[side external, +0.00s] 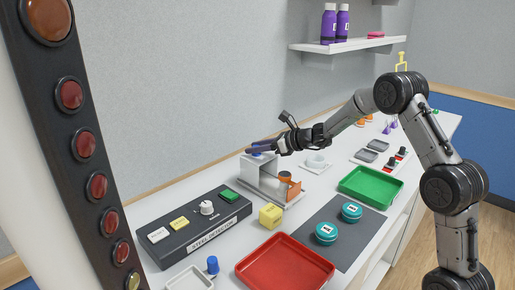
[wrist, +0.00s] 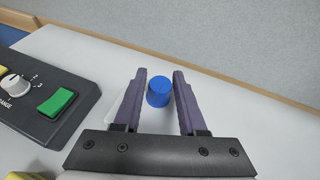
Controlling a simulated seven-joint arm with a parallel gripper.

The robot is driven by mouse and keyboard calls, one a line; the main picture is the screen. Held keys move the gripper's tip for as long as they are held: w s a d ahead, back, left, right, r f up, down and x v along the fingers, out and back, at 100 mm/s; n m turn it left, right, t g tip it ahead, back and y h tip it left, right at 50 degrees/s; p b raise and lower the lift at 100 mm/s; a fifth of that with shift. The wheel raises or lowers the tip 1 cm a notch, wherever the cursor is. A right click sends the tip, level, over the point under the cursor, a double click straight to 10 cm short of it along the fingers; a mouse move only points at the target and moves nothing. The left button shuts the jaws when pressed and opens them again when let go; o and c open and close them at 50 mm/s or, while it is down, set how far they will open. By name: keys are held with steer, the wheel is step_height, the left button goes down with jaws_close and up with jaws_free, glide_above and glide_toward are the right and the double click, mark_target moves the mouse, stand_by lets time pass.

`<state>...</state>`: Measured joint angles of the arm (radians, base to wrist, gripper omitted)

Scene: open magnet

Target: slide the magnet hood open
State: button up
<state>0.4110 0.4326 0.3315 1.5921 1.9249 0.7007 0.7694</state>
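The magnet unit is a pale, box-like device (side external: 262,184) on the bench, with an orange part (side external: 289,187) on its right side. My gripper (side external: 255,149) is at the top of its left end, pointing left. In the wrist view, a blue round knob (wrist: 159,92) stands between the two dark purple fingers of my gripper (wrist: 159,76). A narrow gap shows on each side of the knob, so the fingers look open around it. A pale edge of the hood (wrist: 126,108) shows beside the left finger. The rest of the hood is hidden beneath my gripper.
A dark control box (side external: 194,226) with a green button stands in front to the left. A yellow cube (side external: 270,215), red tray (side external: 285,267), green tray (side external: 371,187) and dark mat with teal round containers (side external: 326,233) lie nearby. The wall is behind.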

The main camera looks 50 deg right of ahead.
steer(key=shift+o, duration=1.3)
steer(key=shift+s, duration=0.1)
steer(key=v, duration=1.3)
steer(key=shift+s+r, duration=0.2)
steer(key=shift+s, duration=0.05)
steer(key=shift+d, duration=0.1)
